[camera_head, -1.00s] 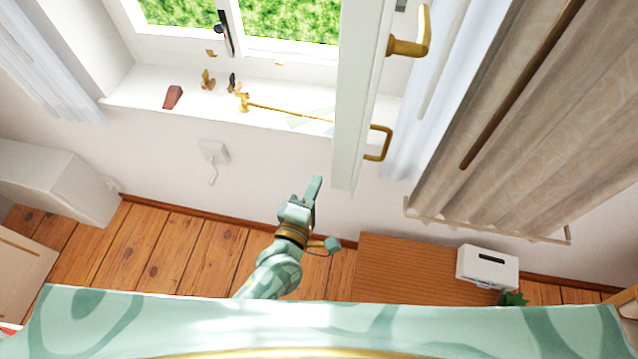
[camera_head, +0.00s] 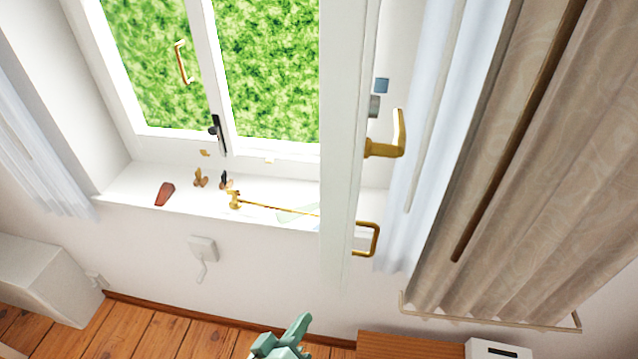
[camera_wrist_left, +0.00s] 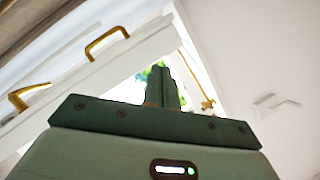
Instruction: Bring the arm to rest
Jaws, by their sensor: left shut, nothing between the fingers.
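My left gripper (camera_head: 290,338) shows at the bottom of the head view, green, with its fingers together and nothing between them. It is in front of the wall below the window sill, apart from the open window sash (camera_head: 345,150). In the left wrist view my shut fingers (camera_wrist_left: 161,86) point up toward the window, with the sash and its brass handles to their left. The rest of my left arm is below the head view's edge. My right gripper is not in view.
The white sill (camera_head: 130,190) holds a red wedge (camera_head: 165,194), small brass pieces and a brass stay rod (camera_head: 275,209). A brass pull (camera_head: 373,240) juts from the sash. Curtains (camera_head: 510,170) hang at right. A wooden top with a white box (camera_head: 497,349) is at lower right.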

